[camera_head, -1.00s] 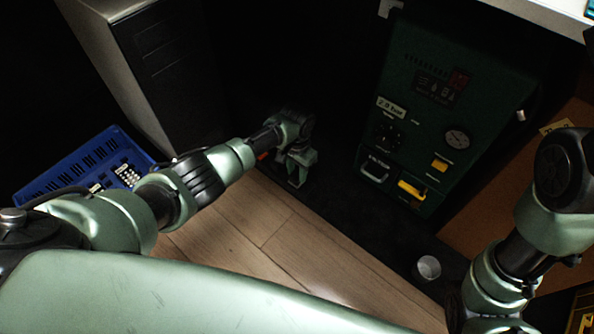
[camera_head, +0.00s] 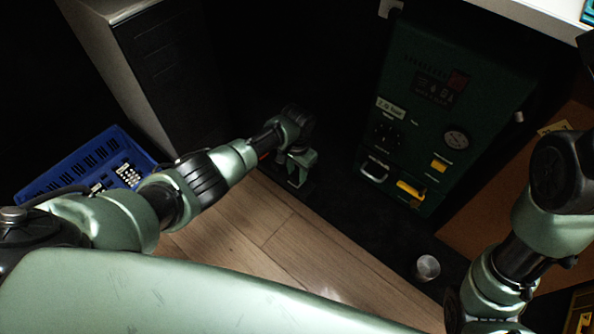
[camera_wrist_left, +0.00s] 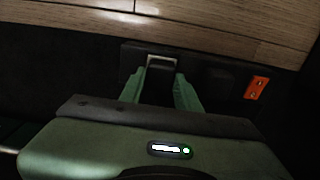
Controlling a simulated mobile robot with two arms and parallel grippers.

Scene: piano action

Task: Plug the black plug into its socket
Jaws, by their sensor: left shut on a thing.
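My left gripper (camera_head: 300,179) is low down by the dark strip beyond the wood floor. In the left wrist view its two green fingers (camera_wrist_left: 166,86) are closed on a dark thing, which appears to be the black plug; the fingers hide most of it. A pale-rimmed piece (camera_wrist_left: 162,61) shows at the fingertips, against a dark block. I cannot tell whether the plug touches a socket. An orange socket-like plate (camera_wrist_left: 257,88) lies to the right of the fingers, apart from them. My right arm shows at the right, but its gripper is out of view.
A green machine (camera_head: 440,120) with a gauge, yellow parts and a handle stands right of the left gripper. A metal cup (camera_head: 427,267) stands in front of it. A blue crate (camera_head: 62,172) and a grey cabinet (camera_head: 128,70) are at the left. Wood floor (camera_head: 270,235) is clear.

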